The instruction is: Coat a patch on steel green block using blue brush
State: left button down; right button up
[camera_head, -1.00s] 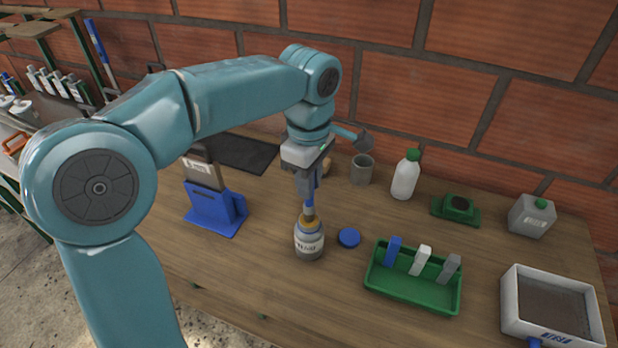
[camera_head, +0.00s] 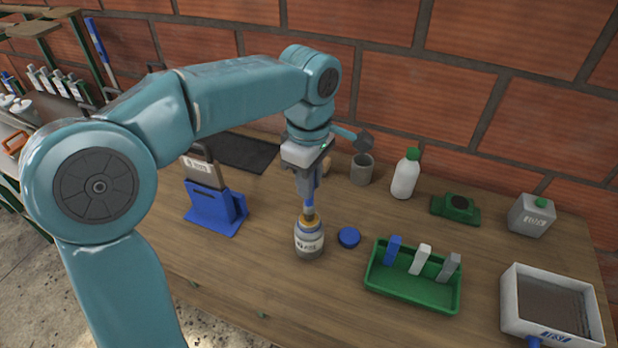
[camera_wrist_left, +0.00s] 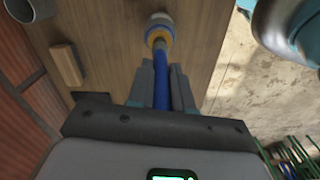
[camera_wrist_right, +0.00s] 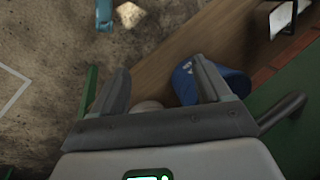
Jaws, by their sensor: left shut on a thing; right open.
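My left gripper (camera_head: 307,190) is shut on the blue brush (camera_head: 309,207) and holds it upright, pointing down. The brush's lower end is at the mouth of a labelled jar (camera_head: 309,244); its bristles are hidden. In the left wrist view the blue handle (camera_wrist_left: 162,88) lies between the fingers, with the jar (camera_wrist_left: 160,20) beyond it. My right gripper (camera_wrist_right: 160,85) is open and empty in the right wrist view.
A blue cap (camera_head: 348,237) lies beside the jar. A green tray (camera_head: 412,289) holds blue, white and grey bars. A white bottle (camera_head: 405,178), grey cup (camera_head: 361,171), grey can (camera_head: 531,217), white-rimmed tray (camera_head: 512,300) and blue stand (camera_head: 214,209) surround it.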

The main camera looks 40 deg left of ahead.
pick_arm(q)
notch_tip(320, 180, up, 7)
jog(key=p, duration=0.6)
jog(key=shift+p, duration=0.3)
jog(key=shift+w, duration=0.1)
dwell(0.5)
